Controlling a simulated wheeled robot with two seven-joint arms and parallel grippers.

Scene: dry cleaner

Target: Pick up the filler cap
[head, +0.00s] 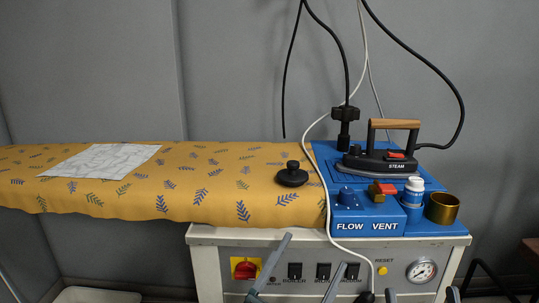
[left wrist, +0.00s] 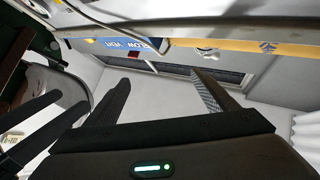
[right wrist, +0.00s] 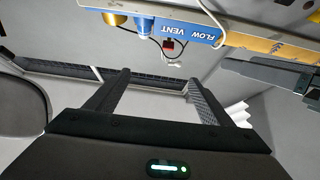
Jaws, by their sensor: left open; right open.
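The black filler cap (head: 292,174), a round knob on a wide disc base, sits upright on the yellow patterned ironing board near its right end. My left gripper (head: 313,251) is open and empty, low in front of the machine's front panel and below the cap. Its open fingers also show in the left wrist view (left wrist: 161,80). My right gripper (head: 421,291) is at the bottom edge of the head view, further right. It is open and empty in the right wrist view (right wrist: 157,79). I cannot make out the cap in either wrist view.
The blue station (head: 364,227) right of the cap holds a steam iron (head: 382,163), a white-capped bottle (head: 414,187) and a brass cup (head: 442,208). A white cable hangs down beside the board's right end. A pale cloth (head: 100,160) lies on the board's left; the board between is clear.

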